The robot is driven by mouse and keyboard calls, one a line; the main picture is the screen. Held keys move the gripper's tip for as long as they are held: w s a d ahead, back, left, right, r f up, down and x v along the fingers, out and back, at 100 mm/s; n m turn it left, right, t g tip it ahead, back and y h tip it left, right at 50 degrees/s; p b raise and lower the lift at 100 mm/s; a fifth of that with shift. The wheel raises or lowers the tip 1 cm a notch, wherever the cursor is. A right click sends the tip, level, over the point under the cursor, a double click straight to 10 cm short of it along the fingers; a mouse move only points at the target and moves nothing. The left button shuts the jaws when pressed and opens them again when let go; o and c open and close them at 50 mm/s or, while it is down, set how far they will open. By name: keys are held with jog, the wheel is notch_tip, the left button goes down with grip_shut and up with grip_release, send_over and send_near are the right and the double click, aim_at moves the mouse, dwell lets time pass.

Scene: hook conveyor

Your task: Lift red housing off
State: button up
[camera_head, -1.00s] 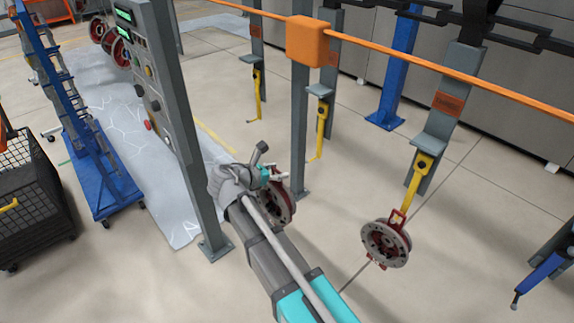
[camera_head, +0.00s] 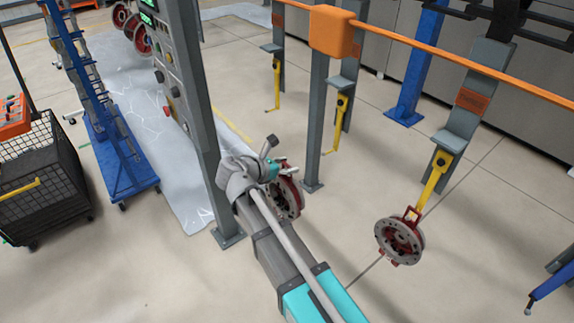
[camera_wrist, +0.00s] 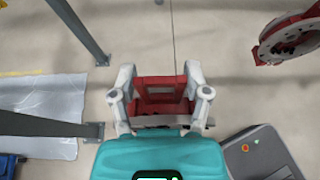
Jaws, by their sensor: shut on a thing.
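A red housing (camera_head: 287,197) with a grey disc is at the end of my arm in the head view, clear of any hook. My gripper (camera_head: 272,172) partly hides it. In the wrist view my gripper (camera_wrist: 160,98) is shut on the housing's red frame (camera_wrist: 160,83), which shows between the two fingers. A second red housing (camera_head: 399,241) hangs from a yellow hook (camera_head: 432,180) on the conveyor, right of my gripper. It also shows in the wrist view (camera_wrist: 292,36), at the upper right, apart from my gripper.
A grey post (camera_head: 316,130) stands behind my gripper, and a control panel post (camera_head: 200,110) stands left. An orange rail (camera_head: 440,62) carries empty yellow hooks (camera_head: 341,115). A blue rack (camera_head: 125,160) and a black mesh cart (camera_head: 45,185) stand left. The floor at front left is open.

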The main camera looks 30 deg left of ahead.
jog(key=shift+f+b, duration=0.75)
jog(key=shift+b, duration=0.05)
jog(key=shift+s+a, duration=0.1)
jog(key=shift+s, duration=0.1)
dwell(0.7)
jog(key=shift+s+a, duration=0.1)
jog(key=shift+s, duration=0.25)
jog(key=shift+s+a, duration=0.15)
jog(key=shift+s, duration=0.15)
jog(key=shift+s+a, duration=0.25)
jog(key=shift+s, duration=0.4)
jog(key=shift+s+a, duration=0.15)
jog(key=shift+s, duration=0.2)
jog(key=shift+s+a, duration=0.15)
jog(key=shift+s, duration=0.2)
jog(key=shift+s+a, duration=0.35)
jog(key=shift+s, duration=0.5)
jog(key=s+a, duration=0.2)
jog(key=s, duration=0.4)
jog(key=shift+s+a, duration=0.2)
jog(key=shift+a, duration=0.15)
